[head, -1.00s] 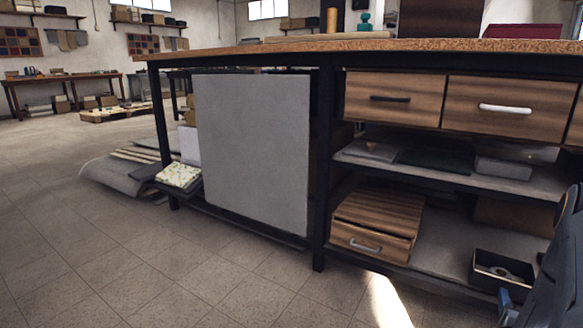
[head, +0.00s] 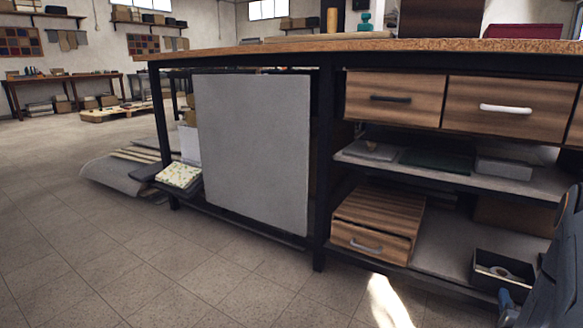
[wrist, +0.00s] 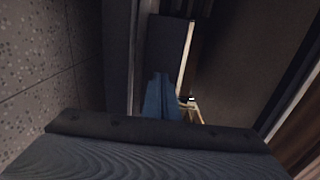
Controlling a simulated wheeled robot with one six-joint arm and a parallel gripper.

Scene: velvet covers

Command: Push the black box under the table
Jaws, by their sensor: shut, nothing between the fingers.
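The black box (head: 484,282) is an open tray with a pale roll inside, on the right part of the table's lower shelf in the head view. The table (head: 262,50) has a speckled brown top and a dark frame. The blue tip of my gripper (head: 506,299) is low at the box's near side; I cannot tell whether it touches. In the wrist view my gripper (wrist: 161,80) shows as narrow blue fingers, shut and empty. A dark panel with a pale edge lies just beyond them, probably part of the box. My arm hides the area right of the box.
A wooden drawer unit (head: 366,246) stands left of the box on the lower shelf (head: 440,238). A middle shelf (head: 512,184) and drawers (head: 392,98) are above. A table leg (head: 320,180) and a grey panel (head: 252,150) stand further left. The tiled floor in front is clear.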

